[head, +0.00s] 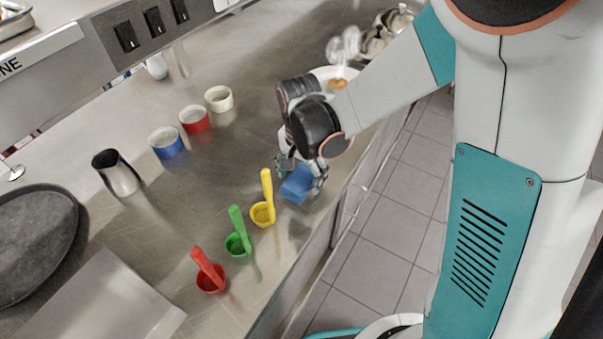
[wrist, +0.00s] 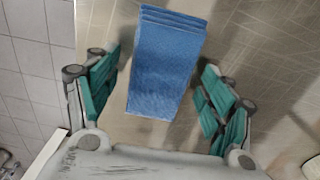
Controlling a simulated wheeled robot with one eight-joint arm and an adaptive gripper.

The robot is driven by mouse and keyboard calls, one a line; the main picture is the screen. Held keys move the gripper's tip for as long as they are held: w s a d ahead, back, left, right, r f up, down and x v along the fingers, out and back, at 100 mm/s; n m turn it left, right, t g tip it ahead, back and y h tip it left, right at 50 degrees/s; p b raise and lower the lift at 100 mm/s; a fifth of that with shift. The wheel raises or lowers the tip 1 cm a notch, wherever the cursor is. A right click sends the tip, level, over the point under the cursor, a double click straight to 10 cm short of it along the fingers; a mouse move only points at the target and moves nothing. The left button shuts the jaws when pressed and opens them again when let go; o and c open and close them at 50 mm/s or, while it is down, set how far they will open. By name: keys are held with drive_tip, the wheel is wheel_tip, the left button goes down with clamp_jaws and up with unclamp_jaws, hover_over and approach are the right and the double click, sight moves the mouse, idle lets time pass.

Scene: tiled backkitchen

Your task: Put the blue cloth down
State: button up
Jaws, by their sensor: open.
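The blue cloth (head: 297,184) is a folded block lying on the steel counter near its front edge, just right of the yellow scoop. In the wrist view the blue cloth (wrist: 165,65) lies between the two fingers with a visible gap on each side. My gripper (head: 302,174) is open around the cloth; its teal finger pads show apart in the wrist view (wrist: 160,95). Part of the cloth is hidden by the gripper in the head view.
Yellow (head: 263,212), green (head: 238,243) and red (head: 209,277) scoops stand left of the cloth. Blue (head: 166,143), red (head: 195,120) and white (head: 219,98) ramekins, a metal jug (head: 116,173) and a dark round tray (head: 35,240) stand farther off. The counter edge is close on the right.

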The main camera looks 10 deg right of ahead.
sight(301, 177)
wheel_tip(301, 177, up, 12)
drive_tip(key=p, duration=0.4)
drive_tip(key=shift+a+r, duration=0.15)
idle(0.3)
